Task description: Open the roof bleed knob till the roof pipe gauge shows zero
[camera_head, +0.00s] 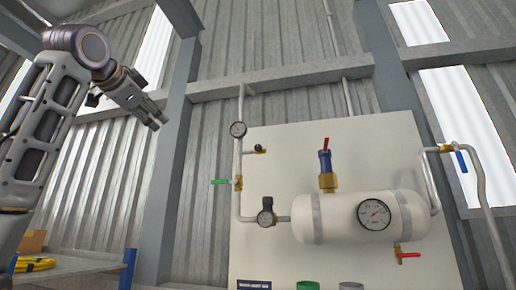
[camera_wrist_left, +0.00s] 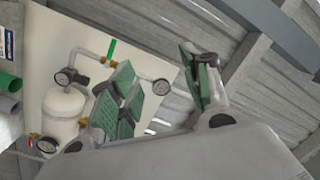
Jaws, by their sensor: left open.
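The pipe gauge (camera_head: 238,129) is a small round dial high on the grey upright pipe left of the tank; its needle is too small to read. My left gripper (camera_head: 157,115) is open and empty, up and left of the gauge, apart from the panel. Its green-padded fingers spread in the wrist view (camera_wrist_left: 162,82). My right gripper is not in view.
The white tank (camera_head: 335,219) carries a large gauge (camera_head: 374,214), a blue valve with red top (camera_head: 325,165) and a red lever (camera_head: 408,255). A green lever (camera_head: 220,182) and black regulator (camera_head: 265,213) sit on the left pipe. A steel post (camera_head: 170,150) stands left of the panel.

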